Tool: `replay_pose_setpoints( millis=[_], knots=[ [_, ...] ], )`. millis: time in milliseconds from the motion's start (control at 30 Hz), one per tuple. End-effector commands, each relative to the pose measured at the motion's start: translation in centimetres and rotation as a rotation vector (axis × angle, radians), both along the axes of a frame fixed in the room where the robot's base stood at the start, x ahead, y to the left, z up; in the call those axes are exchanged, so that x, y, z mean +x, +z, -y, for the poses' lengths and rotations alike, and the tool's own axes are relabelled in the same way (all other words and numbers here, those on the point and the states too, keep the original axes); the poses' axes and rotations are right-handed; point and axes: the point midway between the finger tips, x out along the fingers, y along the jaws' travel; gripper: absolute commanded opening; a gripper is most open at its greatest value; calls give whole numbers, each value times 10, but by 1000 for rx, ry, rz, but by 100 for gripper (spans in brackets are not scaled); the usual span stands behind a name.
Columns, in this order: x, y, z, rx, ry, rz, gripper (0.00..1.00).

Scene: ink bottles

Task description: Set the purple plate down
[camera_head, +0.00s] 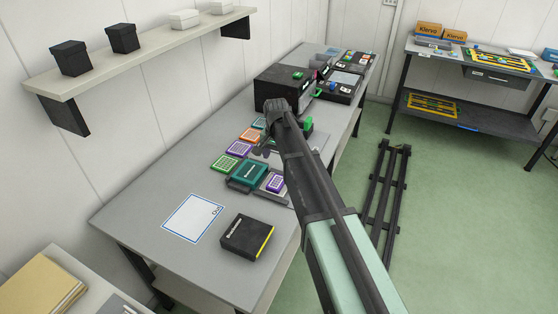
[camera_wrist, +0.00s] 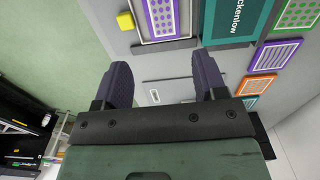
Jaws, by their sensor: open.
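A purple plate with a pale grid of wells (camera_head: 275,182) lies flat in a shallow pale-rimmed holder on the bench, right of the teal box. It also shows at the top of the wrist view (camera_wrist: 161,16). A second purple plate (camera_head: 239,149) lies in the row of coloured plates behind the teal box, and shows at the right of the wrist view (camera_wrist: 276,55). My gripper (camera_wrist: 162,62) is open, with nothing between its fingers. It is over the bench, apart from both purple plates. In the head view my arm partly hides the gripper.
The teal box (camera_head: 250,173) stands beside the holder. Green (camera_head: 224,163) and orange (camera_head: 250,135) plates lie near it. A black box (camera_head: 247,236) and a white blue-edged "Out" mat (camera_head: 194,217) are at the front. A dark machine (camera_head: 283,86) stands behind.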

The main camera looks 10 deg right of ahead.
Motion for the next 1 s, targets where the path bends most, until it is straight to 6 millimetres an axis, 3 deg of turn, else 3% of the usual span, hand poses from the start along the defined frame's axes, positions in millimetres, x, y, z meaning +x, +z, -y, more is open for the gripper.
replay_pose_setpoints(
  millis=[67,200,300,333,433,1000],
  knots=[
    [-49,-1,0,0,77,-1,65],
    [-182,-1,0,0,360,-1,65],
    [-252,-1,0,-1,540,-1,65],
    [-265,-1,0,-1,579,-1,65],
    [-281,-1,1,-1,644,-1,65],
    [-276,-1,1,-1,645,-1,65]
  ],
)
